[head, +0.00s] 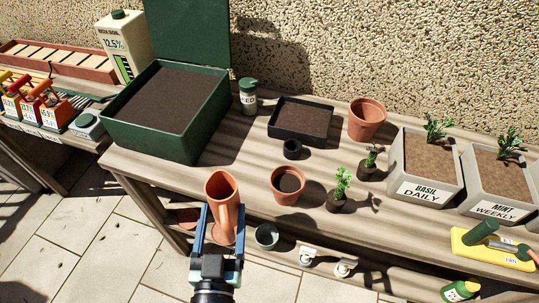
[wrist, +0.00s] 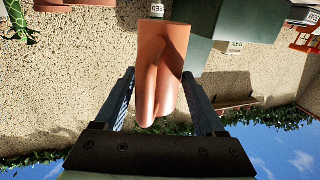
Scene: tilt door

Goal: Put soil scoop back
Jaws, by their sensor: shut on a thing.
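An orange-brown soil scoop (head: 222,190) is held upright in my gripper (head: 222,215), in front of the bench's near edge. Its open top faces up and looks empty. In the wrist view the scoop (wrist: 163,70) sits between the two fingers of my gripper (wrist: 160,85). The fingers are shut on its lower part, partly hidden behind it. A green bin (head: 150,143) full of dark soil stands on the bench's left end, its lid (head: 188,30) open against the wall. The scoop is apart from the bin, to its lower right.
The wooden bench (head: 245,165) holds a clay pot with soil (head: 288,184), a black tray (head: 300,122), a seed jar (head: 248,97), seedlings and labelled planters (head: 425,165). A yellow tool tray (head: 490,248) lies at right. Another bench at left carries labelled hand tools (head: 45,105).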

